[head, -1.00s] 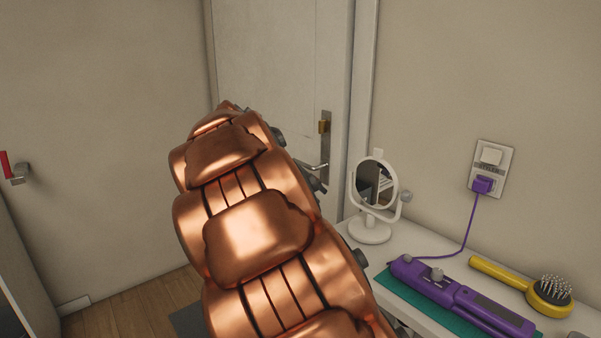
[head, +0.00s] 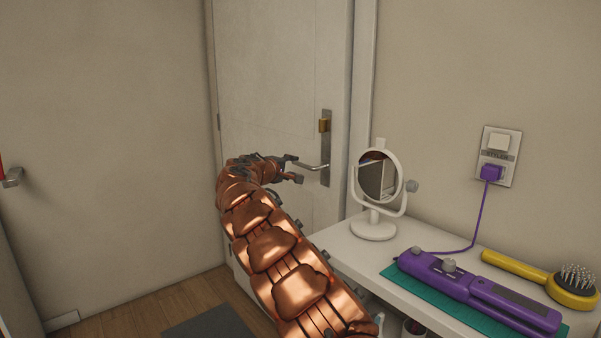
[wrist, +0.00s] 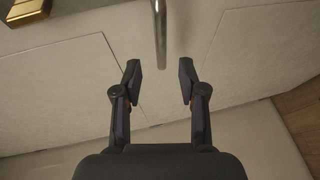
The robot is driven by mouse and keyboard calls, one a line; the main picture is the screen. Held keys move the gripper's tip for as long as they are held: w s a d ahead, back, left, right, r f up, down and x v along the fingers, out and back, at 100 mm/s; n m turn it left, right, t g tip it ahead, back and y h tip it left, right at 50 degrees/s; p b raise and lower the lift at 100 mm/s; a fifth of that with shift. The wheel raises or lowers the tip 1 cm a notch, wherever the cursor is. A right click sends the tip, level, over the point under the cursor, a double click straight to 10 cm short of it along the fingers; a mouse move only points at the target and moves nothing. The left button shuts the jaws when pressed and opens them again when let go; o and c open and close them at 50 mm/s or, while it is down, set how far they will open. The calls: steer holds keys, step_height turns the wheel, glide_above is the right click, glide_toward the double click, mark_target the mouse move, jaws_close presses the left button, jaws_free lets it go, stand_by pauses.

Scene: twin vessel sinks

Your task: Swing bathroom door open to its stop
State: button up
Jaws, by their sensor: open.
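The white bathroom door (head: 265,75) stands at the back and looks shut in its frame. Its metal lever handle (head: 312,166) sticks out to the left from a plate with a brass latch (head: 324,125) above. My gripper (head: 293,170) is at the free end of the lever in the head view. In the wrist view my gripper (wrist: 160,82) is open, with two dark fingers apart. The lever (wrist: 160,35) comes down from the top edge, its tip between and just beyond the fingertips. Nothing is held. Whether a finger touches the lever is not clear.
A white counter (head: 345,245) on the right holds a round mirror (head: 378,178), a purple styler (head: 480,290) on a green mat and a yellow hairbrush (head: 540,278). The styler's cord runs to a wall socket (head: 497,155). A grey mat (head: 210,325) lies on the wooden floor.

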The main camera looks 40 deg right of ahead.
mark_target(299, 165)
steer(key=x, duration=0.2)
steer(key=shift+w+d+f, duration=0.25)
steer(key=shift+w, duration=0.1)
steer(key=shift+w+d, duration=0.3)
steer(key=shift+d, duration=0.15)
steer(key=shift+w+d+f+p, duration=0.2)
steer(key=shift+d+p, duration=0.1)
steer(key=shift+d, duration=0.25)
steer(key=shift+p+x, duration=0.35)
steer(key=shift+x, duration=1.25)
steer(key=shift+r, duration=0.1)
steer(key=shift+c, duration=0.2)
jaws_close()
